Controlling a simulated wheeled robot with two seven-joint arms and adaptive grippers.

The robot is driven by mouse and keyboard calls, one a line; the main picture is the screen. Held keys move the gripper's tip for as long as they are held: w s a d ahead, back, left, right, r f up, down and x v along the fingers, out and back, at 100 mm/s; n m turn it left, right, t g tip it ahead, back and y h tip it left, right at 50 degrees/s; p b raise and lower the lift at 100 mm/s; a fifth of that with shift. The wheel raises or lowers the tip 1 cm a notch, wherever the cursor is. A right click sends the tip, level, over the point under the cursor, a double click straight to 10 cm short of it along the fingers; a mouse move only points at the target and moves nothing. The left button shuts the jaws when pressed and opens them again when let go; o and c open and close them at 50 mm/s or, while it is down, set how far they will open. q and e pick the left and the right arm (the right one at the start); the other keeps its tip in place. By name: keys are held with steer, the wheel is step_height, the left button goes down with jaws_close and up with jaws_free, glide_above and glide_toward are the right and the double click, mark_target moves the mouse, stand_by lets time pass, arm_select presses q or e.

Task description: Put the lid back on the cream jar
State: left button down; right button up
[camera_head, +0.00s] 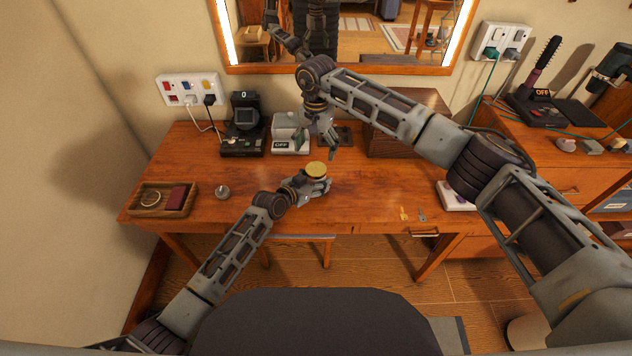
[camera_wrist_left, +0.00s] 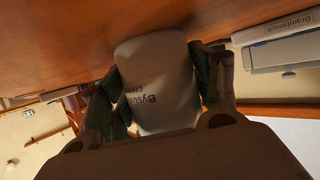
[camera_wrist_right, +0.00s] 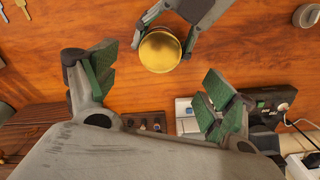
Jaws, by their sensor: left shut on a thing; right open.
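The pale cream jar (camera_wrist_left: 158,85), with dark lettering, stands between the fingers of my left gripper (camera_head: 314,187), which is shut on it just above or on the desk. A round gold lid (camera_head: 316,169) covers the jar's top; it also shows face-on in the right wrist view (camera_wrist_right: 160,50). I cannot tell whether it is fully seated. My right gripper (camera_head: 317,146) is open and empty, above and behind the jar, apart from the lid. In the right wrist view its green-padded fingers are spread wide, with the lid beyond them. In the head view the jar's body is mostly hidden.
A wooden tray (camera_head: 137,208) and a small grey round object (camera_head: 222,192) lie to the left. A black device (camera_head: 244,125) and a white box marked OFF (camera_head: 291,133) stand behind. A dark wooden box (camera_head: 391,143) is behind my right arm. Keys (camera_head: 405,213) lie at the front right.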

mark_target(316, 168)
steer(key=shift+f, duration=0.1)
steer(key=shift+f, duration=3.9)
